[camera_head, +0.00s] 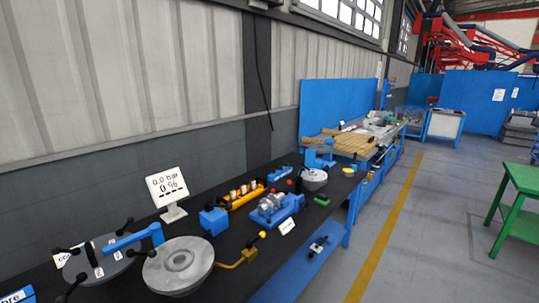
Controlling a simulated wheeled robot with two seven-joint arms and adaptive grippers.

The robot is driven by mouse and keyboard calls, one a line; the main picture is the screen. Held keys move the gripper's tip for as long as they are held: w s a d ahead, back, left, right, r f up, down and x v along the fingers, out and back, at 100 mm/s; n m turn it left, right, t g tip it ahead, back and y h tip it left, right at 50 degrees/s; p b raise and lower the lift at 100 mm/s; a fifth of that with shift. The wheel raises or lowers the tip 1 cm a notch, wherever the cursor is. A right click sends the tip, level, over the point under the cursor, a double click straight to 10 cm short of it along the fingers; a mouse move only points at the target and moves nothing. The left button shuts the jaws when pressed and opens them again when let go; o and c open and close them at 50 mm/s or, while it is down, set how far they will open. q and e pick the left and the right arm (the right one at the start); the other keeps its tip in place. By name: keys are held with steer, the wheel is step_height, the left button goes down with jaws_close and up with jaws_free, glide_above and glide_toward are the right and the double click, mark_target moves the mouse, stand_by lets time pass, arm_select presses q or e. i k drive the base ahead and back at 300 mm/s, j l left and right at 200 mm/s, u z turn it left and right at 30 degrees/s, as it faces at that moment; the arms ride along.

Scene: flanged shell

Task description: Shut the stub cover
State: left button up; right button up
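A grey round flanged body (166,277) with a ringed centre stands at the lower left of the bench. To its left is a flat grey disc (78,267) with small white tags and black knobs around it. A blue arm (133,238) reaches over this disc. The disc looks like the cover, swung to the side and apart from the flanged body, but I cannot tell for sure. Neither of my grippers is in view.
The black bench top (225,285) also holds a display sign (166,186) reading 0.0 bar and 0 %, a blue block (213,220), a yellow rack (243,196), a blue fixture (276,208) and a round grey pot (314,178). The floor at right is clear up to a green table (522,180).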

mark_target(103, 258)
steer(key=u, duration=1.4)
